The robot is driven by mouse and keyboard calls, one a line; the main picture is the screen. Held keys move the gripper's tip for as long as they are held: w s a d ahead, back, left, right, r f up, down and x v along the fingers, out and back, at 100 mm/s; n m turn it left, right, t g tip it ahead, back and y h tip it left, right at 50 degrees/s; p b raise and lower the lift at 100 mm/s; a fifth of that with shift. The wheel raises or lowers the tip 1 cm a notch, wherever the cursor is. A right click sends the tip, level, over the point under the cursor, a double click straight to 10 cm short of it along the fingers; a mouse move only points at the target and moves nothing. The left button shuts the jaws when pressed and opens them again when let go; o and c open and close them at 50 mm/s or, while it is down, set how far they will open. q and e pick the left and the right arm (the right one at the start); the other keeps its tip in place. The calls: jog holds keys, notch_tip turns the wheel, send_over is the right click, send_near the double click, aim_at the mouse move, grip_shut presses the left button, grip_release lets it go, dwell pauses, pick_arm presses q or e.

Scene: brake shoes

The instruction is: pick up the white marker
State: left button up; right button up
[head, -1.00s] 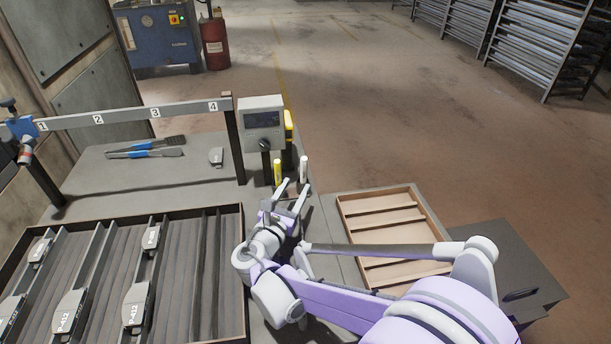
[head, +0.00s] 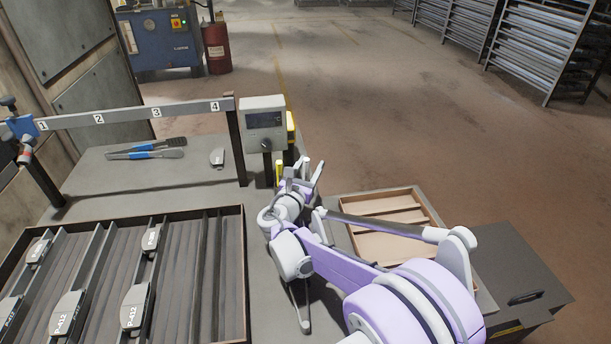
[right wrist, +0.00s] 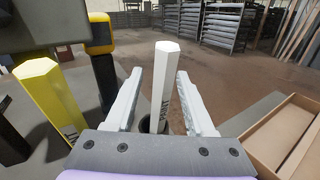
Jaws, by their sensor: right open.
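The white marker (right wrist: 162,85) stands upright in a dark round holder, seen in the right wrist view. My right gripper (right wrist: 159,80) is open, with one finger on each side of the marker and a visible gap to each. In the head view my right gripper (head: 303,178) is at the right end of the bench, and its fingers mostly hide the marker. My left gripper is not in view.
A yellow marker (right wrist: 50,95) stands just left of the gripper, close to a grey display box (head: 264,120) on a post. A yellow-and-black object (right wrist: 99,35) stands behind. A wooden tray (head: 385,213) lies to the right.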

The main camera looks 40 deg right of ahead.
grip_shut()
dwell(0.4)
jog(key=shift+r, duration=0.1)
notch_tip(320, 180, up, 17)
jog(key=p, duration=0.7)
jog(key=shift+p, duration=0.4)
jog(key=shift+a, duration=0.15)
